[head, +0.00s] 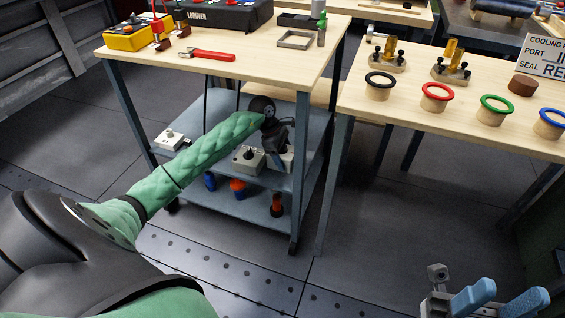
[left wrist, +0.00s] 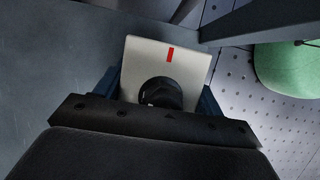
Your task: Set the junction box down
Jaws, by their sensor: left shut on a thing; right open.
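The junction box (left wrist: 190,64) is a pale grey block with a red mark and a round black fitting on its face. My left gripper (left wrist: 158,98) is shut on it, with a dark blue finger at each side. In the head view my left gripper (head: 279,143) reaches over the cart's middle shelf (head: 207,142), and part of the held box (head: 284,161) shows below it. I cannot tell whether its underside touches the shelf. My right gripper (head: 500,301) is open and empty at the lower right, with light blue fingers.
A similar grey box (head: 243,160) stands just left of the held one, and another (head: 169,138) is at the shelf's left. Blue and orange items stand on the bottom shelf (head: 225,207). The cart's wooden top (head: 250,68) and front right leg (head: 303,185) are close by.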

